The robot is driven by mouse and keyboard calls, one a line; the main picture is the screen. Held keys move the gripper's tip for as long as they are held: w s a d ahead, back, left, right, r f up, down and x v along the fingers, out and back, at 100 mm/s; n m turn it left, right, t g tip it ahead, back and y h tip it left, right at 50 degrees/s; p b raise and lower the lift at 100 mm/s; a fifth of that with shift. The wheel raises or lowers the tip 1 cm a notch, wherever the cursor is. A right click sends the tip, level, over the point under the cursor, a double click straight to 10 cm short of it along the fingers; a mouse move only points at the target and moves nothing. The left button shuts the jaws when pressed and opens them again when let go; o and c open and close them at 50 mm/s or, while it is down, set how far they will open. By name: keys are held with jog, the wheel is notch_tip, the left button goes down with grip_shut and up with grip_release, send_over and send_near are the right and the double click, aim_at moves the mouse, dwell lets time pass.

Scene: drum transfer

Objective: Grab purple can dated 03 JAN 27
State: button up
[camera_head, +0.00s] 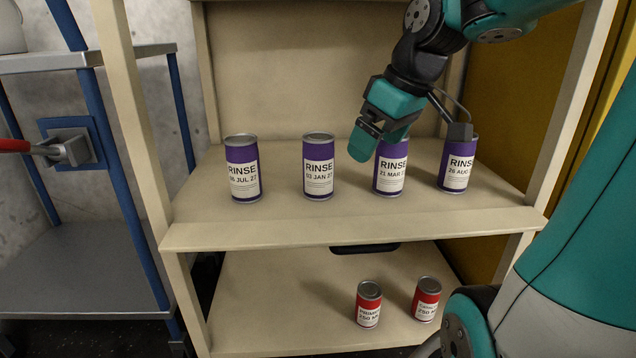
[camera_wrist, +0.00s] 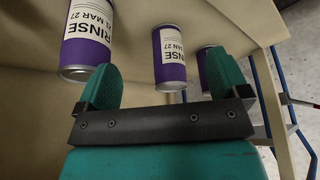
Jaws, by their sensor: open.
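The purple can labelled RINSE 03 JAN 27 (camera_head: 318,166) stands upright on the upper shelf, second from the left in the head view. In the wrist view it shows (camera_wrist: 169,58) between my fingers but beyond their tips, its label partly reading JAN 27. My gripper (camera_head: 366,142) is open and empty, to the right of this can and in front of the can dated 21 MAR (camera_head: 390,168). That can appears close beside my left finger in the wrist view (camera_wrist: 87,40); I cannot tell whether they touch.
Other purple RINSE cans stand at the left, dated JUL 27 (camera_head: 242,168), and right, dated 26 AUG (camera_head: 457,165). Red cans (camera_head: 369,304) (camera_head: 426,299) stand on the lower shelf. Shelf posts (camera_head: 130,110) flank the opening. The shelf front before the 03 JAN can is clear.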

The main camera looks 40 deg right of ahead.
aim_at(320, 136)
jog(key=w+b, duration=0.1)
jog(key=w, duration=0.2)
jog(key=w+a+b, duration=0.1)
jog(key=w, duration=0.2)
jog(key=w+a+b, duration=0.1)
jog(key=w, duration=0.3)
jog(key=shift+b, duration=0.3)
jog(key=b+x, duration=0.4)
jog(key=x, duration=0.1)
jog(key=shift+w+a+f, duration=0.15)
jog(key=shift+w, duration=0.15)
jog(key=c, duration=1.2)
